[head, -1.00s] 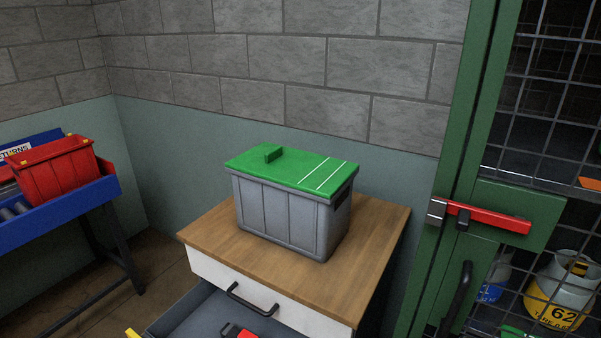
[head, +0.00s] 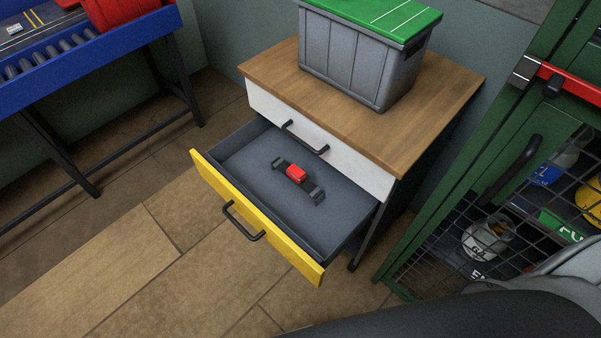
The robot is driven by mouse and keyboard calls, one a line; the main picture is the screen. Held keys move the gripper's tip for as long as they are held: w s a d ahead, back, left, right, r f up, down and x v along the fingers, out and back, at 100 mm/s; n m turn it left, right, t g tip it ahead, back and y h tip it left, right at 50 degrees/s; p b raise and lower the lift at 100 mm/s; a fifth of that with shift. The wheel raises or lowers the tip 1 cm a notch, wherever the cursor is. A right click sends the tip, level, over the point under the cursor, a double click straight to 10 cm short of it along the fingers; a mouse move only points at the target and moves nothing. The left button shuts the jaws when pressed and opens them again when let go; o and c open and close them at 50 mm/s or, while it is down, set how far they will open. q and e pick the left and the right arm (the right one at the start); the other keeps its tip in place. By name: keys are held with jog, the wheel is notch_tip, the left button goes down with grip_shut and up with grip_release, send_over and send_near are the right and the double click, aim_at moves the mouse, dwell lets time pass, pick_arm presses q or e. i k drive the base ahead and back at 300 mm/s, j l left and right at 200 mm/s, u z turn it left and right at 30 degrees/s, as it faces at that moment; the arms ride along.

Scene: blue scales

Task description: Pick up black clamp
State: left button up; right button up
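The black clamp (head: 313,191) lies flat on the floor of the open drawer (head: 243,163) in the head view. It is a dark bar with raised ends and a red block (head: 296,174) at its middle. The drawer has a yellow front with a black handle and is pulled out below a closed white drawer. Neither gripper shows in the head view. A dark and grey arm part of mine fills the lower right corner.
A grey bin (head: 355,55) with a green lid stands on the wooden cabinet top (head: 440,85). A blue roller table (head: 90,60) with a red crate is at upper left. A green mesh cage (head: 440,230) stands close on the right. The floor before the drawer is clear.

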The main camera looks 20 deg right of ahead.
aim_at(295, 174)
jog(key=j+z, duration=0.1)
jog(key=j, duration=0.35)
jog(key=k+j, duration=0.1)
jog(key=j, duration=0.35)
jog(key=k+j+z, duration=0.15)
jog(key=j, duration=0.3)
jog(key=j+z, duration=0.1)
jog(key=j, duration=0.3)
